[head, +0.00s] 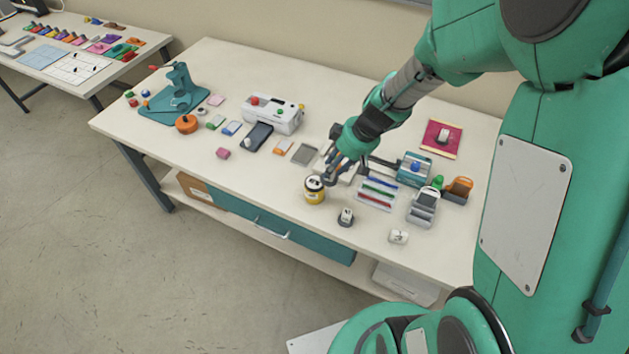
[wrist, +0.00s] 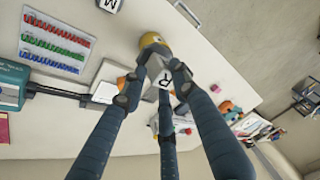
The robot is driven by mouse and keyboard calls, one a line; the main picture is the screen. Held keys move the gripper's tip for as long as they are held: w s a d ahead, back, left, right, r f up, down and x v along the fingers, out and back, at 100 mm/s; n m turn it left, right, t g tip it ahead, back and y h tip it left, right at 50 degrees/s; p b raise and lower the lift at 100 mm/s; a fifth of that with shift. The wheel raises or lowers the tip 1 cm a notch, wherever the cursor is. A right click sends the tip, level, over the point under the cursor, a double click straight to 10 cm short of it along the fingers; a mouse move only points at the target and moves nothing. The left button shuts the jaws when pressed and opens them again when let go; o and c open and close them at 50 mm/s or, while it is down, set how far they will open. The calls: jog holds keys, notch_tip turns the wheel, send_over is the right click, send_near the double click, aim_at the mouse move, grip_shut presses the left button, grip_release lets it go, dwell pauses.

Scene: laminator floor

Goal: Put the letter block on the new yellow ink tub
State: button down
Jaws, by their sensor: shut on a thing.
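My gripper (head: 334,172) is shut on a white letter block (wrist: 166,80) marked with a dark R. The fingers close around the block in the wrist view. In the head view the fingers mostly hide it. The yellow ink tub (head: 315,195) stands upright near the front edge of the table, with a dark and pale top. My gripper is just behind and to the right of it. In the wrist view the tub (wrist: 154,38) shows just past the block and fingertips, partly hidden. I cannot tell whether the block touches the tub.
Another white block (head: 398,237) and a block on a dark base (head: 346,216) are near the front edge. A tray of coloured strips (head: 377,191) and a grey stand (head: 422,207) are to the right. A dark pad (head: 257,137) and white machine (head: 273,114) are to the left.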

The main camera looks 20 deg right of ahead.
jog(key=s+a+f, duration=0.1)
jog(key=s+a, duration=0.2)
jog(key=s, duration=0.7)
jog(key=shift+s+a+f+p, duration=0.15)
jog(key=shift+f+p, duration=0.2)
jog(key=shift+p, duration=0.1)
jog(key=p, duration=0.2)
send_over(318, 182)
jog(key=f, duration=0.2)
jog(key=shift+r, duration=0.2)
jog(key=shift+f+b, duration=0.1)
jog(key=shift+b, duration=0.2)
jog(key=shift+f, duration=1.65)
jog(key=shift+f+b, duration=0.1)
jog(key=shift+b, duration=0.25)
jog(key=c, duration=1.3)
grip_release()
jog(key=shift+c, duration=0.2)
